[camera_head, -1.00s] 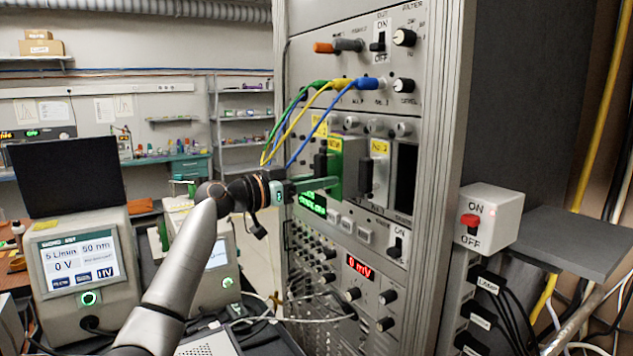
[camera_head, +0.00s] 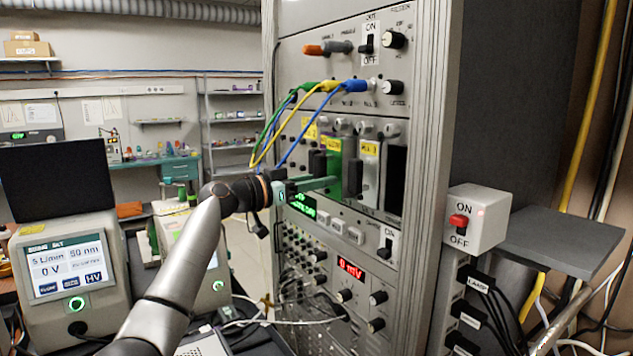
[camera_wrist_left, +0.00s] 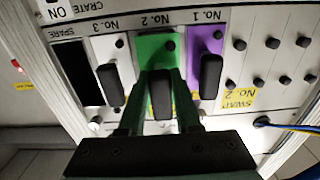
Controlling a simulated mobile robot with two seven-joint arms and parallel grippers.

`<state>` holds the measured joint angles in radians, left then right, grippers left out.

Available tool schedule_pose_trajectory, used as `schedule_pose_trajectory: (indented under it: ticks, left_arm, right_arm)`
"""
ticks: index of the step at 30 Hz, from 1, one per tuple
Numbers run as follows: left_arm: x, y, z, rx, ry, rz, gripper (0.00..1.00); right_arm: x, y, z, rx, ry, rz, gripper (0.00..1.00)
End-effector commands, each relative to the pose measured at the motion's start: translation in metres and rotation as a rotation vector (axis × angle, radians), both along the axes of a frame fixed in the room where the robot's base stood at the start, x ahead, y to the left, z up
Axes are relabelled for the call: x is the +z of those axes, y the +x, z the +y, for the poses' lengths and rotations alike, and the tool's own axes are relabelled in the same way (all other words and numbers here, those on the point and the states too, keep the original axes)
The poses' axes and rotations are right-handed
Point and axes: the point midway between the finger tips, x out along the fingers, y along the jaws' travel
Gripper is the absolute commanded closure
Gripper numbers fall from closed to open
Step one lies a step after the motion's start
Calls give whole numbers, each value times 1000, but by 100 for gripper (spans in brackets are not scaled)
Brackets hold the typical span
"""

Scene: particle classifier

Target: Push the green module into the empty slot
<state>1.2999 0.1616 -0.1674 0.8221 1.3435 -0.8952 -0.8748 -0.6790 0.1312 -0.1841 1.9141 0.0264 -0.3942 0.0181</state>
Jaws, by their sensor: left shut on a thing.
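The green module (camera_wrist_left: 153,48), marked No. 2, stands upright in the rack between the purple module (camera_wrist_left: 205,45) and the pale No. 3 module (camera_wrist_left: 108,55). It also shows in the head view (camera_head: 349,150), partly hidden by black handles. My left gripper (camera_wrist_left: 163,80) is shut on the green module's black handle, with one finger on each side. In the head view its green fingers (camera_head: 333,183) reach the module from the left. I cannot tell if the module is flush. The dark empty slot (camera_head: 397,180) is at the right, marked SPARE in the wrist view (camera_wrist_left: 80,72). My right gripper is not in view.
Green, yellow and blue cables (camera_head: 290,118) arch down left of the modules, close above my left gripper. A switch box (camera_head: 476,218) sticks out at the rack's right. An instrument with a screen (camera_head: 68,270) stands at the left. Space before the empty slot looks clear.

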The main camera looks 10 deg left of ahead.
Motion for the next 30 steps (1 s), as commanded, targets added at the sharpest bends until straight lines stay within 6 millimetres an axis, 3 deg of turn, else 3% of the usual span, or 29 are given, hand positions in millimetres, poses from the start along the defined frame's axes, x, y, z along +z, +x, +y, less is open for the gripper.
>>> schedule_pose_trajectory:
  ticks: [30]
  left_arm:
    - [4, 18, -18, 0, -5, -5, 100]
  right_arm:
    - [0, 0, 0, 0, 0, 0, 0]
